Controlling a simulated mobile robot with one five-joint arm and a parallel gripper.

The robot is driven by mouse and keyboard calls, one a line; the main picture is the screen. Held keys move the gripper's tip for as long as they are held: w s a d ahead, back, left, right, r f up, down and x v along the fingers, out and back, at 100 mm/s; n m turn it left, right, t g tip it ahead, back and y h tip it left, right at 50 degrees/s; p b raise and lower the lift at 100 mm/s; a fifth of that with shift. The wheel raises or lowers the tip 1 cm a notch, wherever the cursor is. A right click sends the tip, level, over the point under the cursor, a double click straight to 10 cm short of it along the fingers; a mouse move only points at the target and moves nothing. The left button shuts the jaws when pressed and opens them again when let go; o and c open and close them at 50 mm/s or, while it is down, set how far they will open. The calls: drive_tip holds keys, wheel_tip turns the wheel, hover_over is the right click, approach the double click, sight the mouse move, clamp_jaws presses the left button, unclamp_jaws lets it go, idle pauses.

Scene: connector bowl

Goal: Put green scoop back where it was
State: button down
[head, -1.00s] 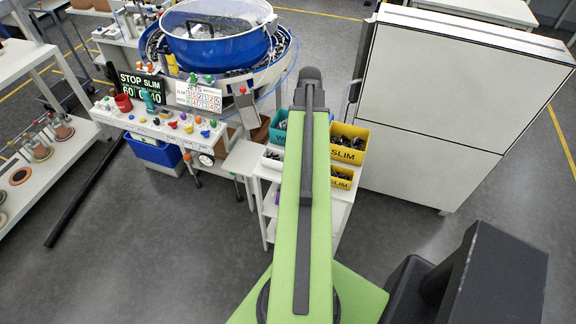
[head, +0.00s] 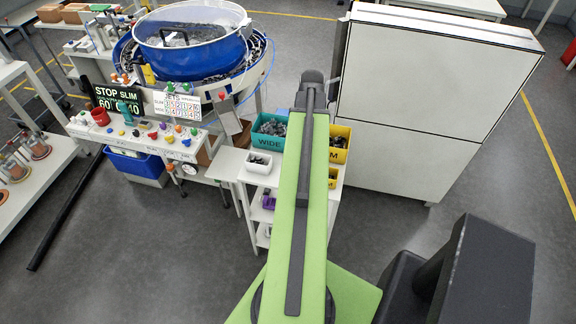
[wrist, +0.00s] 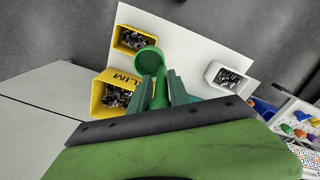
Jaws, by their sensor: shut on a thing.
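In the wrist view my gripper (wrist: 160,88) is shut on the green scoop (wrist: 148,60). The scoop's handle lies between the two jaws, and its round cup points away from me, above the white stand top (wrist: 190,45). The cup appears beside the large yellow SLIM bin (wrist: 97,98) and just below the small yellow bin (wrist: 120,38) in the picture. I cannot tell its height above the stand. In the head view my arm hides the gripper and the scoop.
A teal WIDE bin (head: 268,143) and a small white bin (head: 258,167) stand left of my arm. The white bin also shows in the wrist view (wrist: 213,73). A white cabinet (head: 430,100) stands right. A blue bowl feeder (head: 195,55) stands behind a control panel.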

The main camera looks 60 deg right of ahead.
drive_tip(key=w+a+f+b, duration=0.3)
drive_tip(key=w+f+b, duration=0.5)
drive_tip(key=f, duration=0.1)
drive_tip(key=shift+a+f, duration=0.25)
drive_tip(key=shift+f, duration=0.1)
drive_tip(key=c, duration=1.2)
unclamp_jaws()
drive_tip(key=shift+c, duration=0.2)
wheel_tip(320, 180, up, 12)
drive_tip(key=p, duration=1.2)
drive_tip(key=shift+a+r, duration=0.15)
drive_tip(key=shift+w, duration=0.15)
